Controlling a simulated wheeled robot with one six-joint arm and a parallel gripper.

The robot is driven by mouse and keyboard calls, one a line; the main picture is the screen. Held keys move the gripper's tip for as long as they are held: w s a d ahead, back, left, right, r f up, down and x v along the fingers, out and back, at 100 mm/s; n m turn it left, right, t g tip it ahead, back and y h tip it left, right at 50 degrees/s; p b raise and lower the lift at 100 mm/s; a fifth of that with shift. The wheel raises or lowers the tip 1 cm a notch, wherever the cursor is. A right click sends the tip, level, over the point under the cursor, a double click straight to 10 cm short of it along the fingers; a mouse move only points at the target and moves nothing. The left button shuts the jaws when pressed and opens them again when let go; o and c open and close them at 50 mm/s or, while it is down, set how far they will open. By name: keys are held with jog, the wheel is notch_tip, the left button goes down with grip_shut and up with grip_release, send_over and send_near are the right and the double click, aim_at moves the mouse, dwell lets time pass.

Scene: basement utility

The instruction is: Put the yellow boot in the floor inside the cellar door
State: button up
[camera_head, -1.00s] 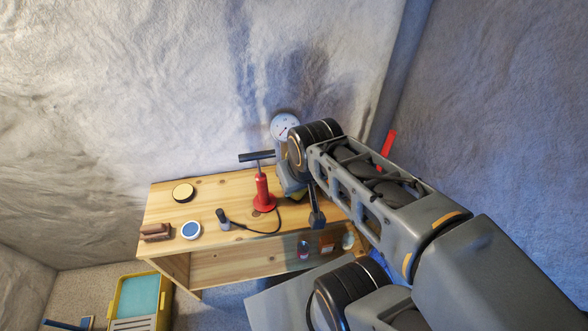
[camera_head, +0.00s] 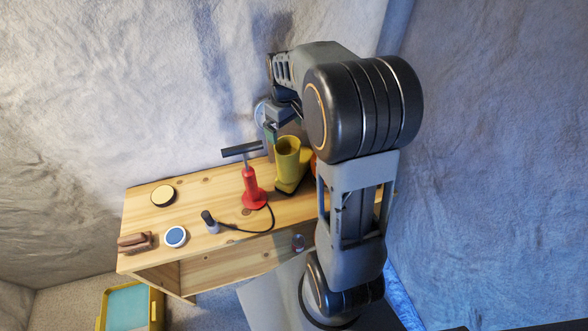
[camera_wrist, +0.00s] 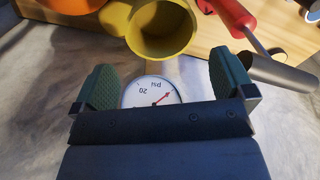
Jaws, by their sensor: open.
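The yellow boot (camera_head: 289,162) stands upright on the wooden bench, right of the red pump, in the head view. In the wrist view the round opening of the boot (camera_wrist: 161,28) lies beyond my fingertips, at the top middle. My gripper (camera_wrist: 165,82) is open and empty, its two green pads apart. In the head view my gripper (camera_head: 270,133) is partly hidden by my arm and is close behind and above the boot. I cannot see a cellar door.
The bench (camera_head: 190,190) also holds a red pump (camera_head: 251,190) with its hose, a yellow-rimmed disc (camera_head: 163,195), a blue-topped tin (camera_head: 175,237) and a brown brush (camera_head: 135,243). A gauge (camera_wrist: 151,91) shows between my fingers. A yellow tray (camera_head: 129,306) lies on the floor.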

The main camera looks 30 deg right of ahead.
aim_at(286, 144)
jog(key=shift+f, duration=4.8)
jog(key=c, duration=1.8)
jog(key=shift+r, duration=0.1)
grip_shut()
jog(key=shift+r, duration=0.15)
